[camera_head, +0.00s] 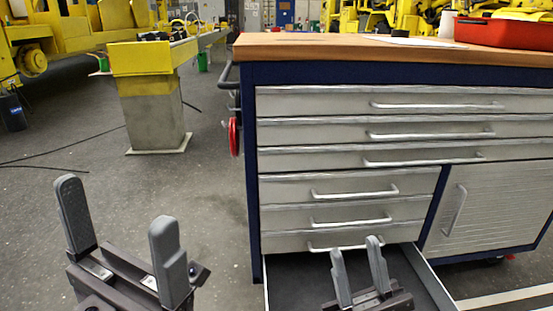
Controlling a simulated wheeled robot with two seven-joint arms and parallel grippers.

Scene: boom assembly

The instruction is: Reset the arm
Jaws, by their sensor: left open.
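My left gripper (118,212) is at the lower left, over the grey floor. Its two grey fingers are wide apart, pointing up in the picture, with nothing between them. My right gripper (357,254) is at the bottom, in front of the cabinet and over a pulled-out bottom drawer (293,283). Its fingers stand apart with no object seen between them. The open drawer's front is out of view.
The blue-framed cabinet (250,190) has several closed grey drawers and a wooden top (300,46). A red box (505,32) sits on top. A yellow-topped concrete pedestal (155,110) stands at the back left. Floor between pedestal and cabinet is clear, apart from thin cables.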

